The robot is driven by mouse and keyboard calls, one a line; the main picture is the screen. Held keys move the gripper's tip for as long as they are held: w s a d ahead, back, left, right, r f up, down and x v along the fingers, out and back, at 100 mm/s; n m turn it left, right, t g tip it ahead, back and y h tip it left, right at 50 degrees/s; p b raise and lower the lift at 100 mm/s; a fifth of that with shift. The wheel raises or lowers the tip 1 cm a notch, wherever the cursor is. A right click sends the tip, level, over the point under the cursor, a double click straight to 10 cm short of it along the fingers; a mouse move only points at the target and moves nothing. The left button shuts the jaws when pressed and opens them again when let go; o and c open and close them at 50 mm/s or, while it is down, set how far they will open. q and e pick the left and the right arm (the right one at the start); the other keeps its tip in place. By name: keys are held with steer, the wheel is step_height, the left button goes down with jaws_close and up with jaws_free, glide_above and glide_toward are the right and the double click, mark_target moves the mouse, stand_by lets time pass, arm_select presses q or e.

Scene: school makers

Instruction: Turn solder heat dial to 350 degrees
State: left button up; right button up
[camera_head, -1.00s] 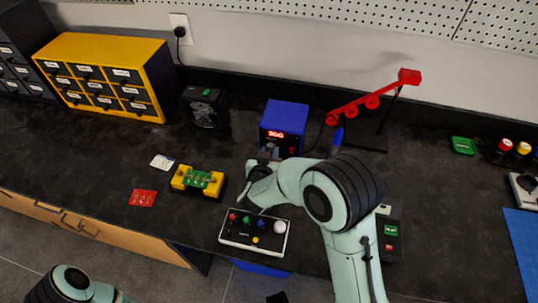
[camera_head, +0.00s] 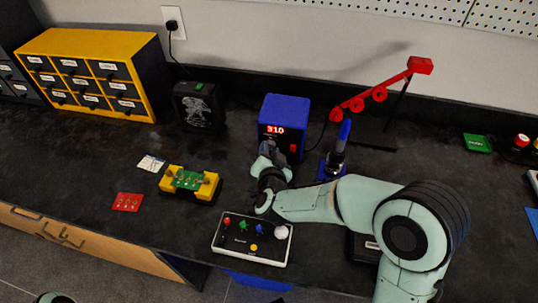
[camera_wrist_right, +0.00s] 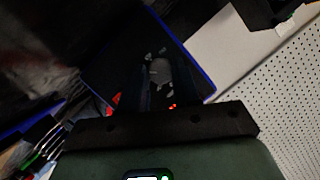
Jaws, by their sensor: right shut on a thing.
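The blue solder station (camera_head: 285,112) stands at the back middle of the bench. Its red display (camera_head: 275,129) reads 310. My right gripper (camera_head: 270,148) is at the lower front of the station and shut on the heat dial, which it hides in the head view. In the dark right wrist view, a grey round dial (camera_wrist_right: 160,72) shows between the fingers against the blue-edged front of the station. My left gripper is out of view.
A soldering iron in its stand (camera_head: 335,158) is right of the station. A white-edged button box (camera_head: 252,240) and a yellow board holder (camera_head: 189,185) are in front. A black box (camera_head: 200,105) stands left. A red arm (camera_head: 380,92) stands behind right.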

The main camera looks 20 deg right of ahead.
steer(key=shift+a, duration=0.1)
stand_by(0.4)
steer(key=o, duration=1)
steer(key=shift+o, duration=0.2)
steer(key=p+v, duration=0.2)
steer(key=v, duration=1.1)
steer(key=shift+s, duration=0.2)
